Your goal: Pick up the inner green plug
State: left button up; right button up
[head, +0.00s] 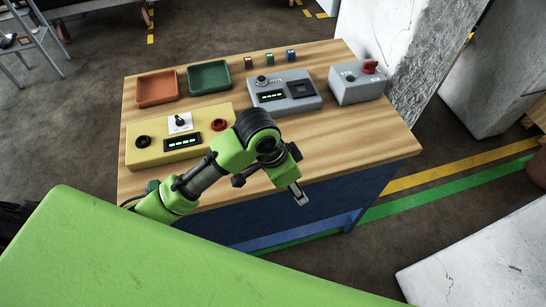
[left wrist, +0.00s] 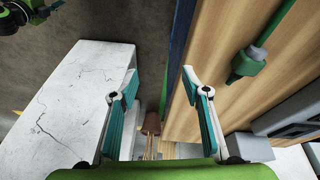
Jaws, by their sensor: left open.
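A small green plug (head: 269,58) stands near the back edge of the wooden table top (head: 350,150), between a brown one and a blue one. My left gripper (head: 301,195) is over the table's front edge, far from the plug. In the left wrist view its two teal-padded fingers (left wrist: 165,105) are spread with nothing between them. A green part (left wrist: 248,62) shows over the wood there; I cannot tell what it is. The plug cannot be made out in that view. My right gripper is not in view.
Brown (head: 248,63) and blue (head: 291,56) pieces flank the plug. Orange (head: 157,88) and green (head: 209,78) trays sit at back left. A yellow control box (head: 145,158), a grey panel (head: 298,104) and a grey box with red switch (head: 357,91) stand on the table. Bare wood lies in front.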

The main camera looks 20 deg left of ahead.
pick_arm(q)
jog(key=w+a+r+m+g+y, duration=0.2)
jog(key=w+a+r+y, duration=0.1)
jog(key=w+a+r, duration=0.7)
jog(key=f, duration=0.2)
jog(key=d+f+p, duration=0.1)
jog(key=f, duration=0.1)
jog(key=s+f, duration=0.1)
jog(key=f, duration=0.2)
jog(key=shift+s+d+p, duration=0.1)
jog(key=shift+d+p, duration=0.1)
jog(key=shift+p, duration=0.15)
jog(key=f, duration=0.1)
jog(key=f+p, duration=0.1)
jog(key=f, duration=0.2)
jog(key=shift+d+p, duration=0.25)
jog(key=shift+p, duration=0.15)
jog(key=shift+f, duration=0.6)
jog(key=c, duration=1.2)
